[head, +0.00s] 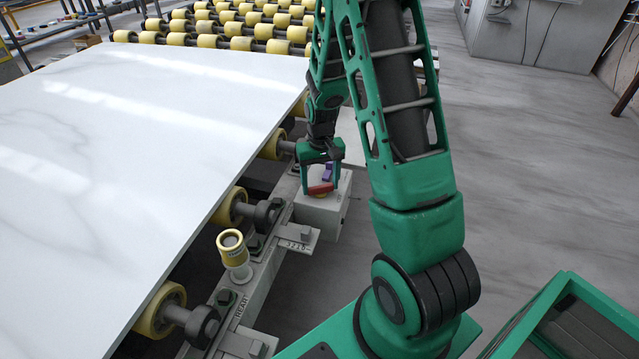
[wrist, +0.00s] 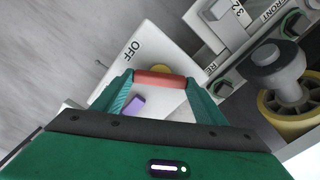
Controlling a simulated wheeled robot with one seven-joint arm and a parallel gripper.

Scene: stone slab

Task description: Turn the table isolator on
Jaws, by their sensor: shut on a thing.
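The table isolator is a pale grey box (head: 325,217) mounted beside the table rail; it also shows in the wrist view (wrist: 148,48), where the word OFF is printed on its face. Its red handle (head: 319,189) lies between the fingers of my gripper (head: 321,186). In the wrist view the fingers (wrist: 160,84) are closed on the two ends of the red handle (wrist: 160,77). A bit of yellow shows just behind the handle. A small purple piece (wrist: 135,105) is beside the handle, and its link to the box is unclear. Any ON mark is hidden.
A large white slab (head: 150,150) lies on yellow rollers (head: 229,207) to the left. A yellow-topped post (head: 233,250) stands on the rail nearer me. Grey cabinets (head: 525,30) stand at the far right. The floor right of my arm is mostly clear.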

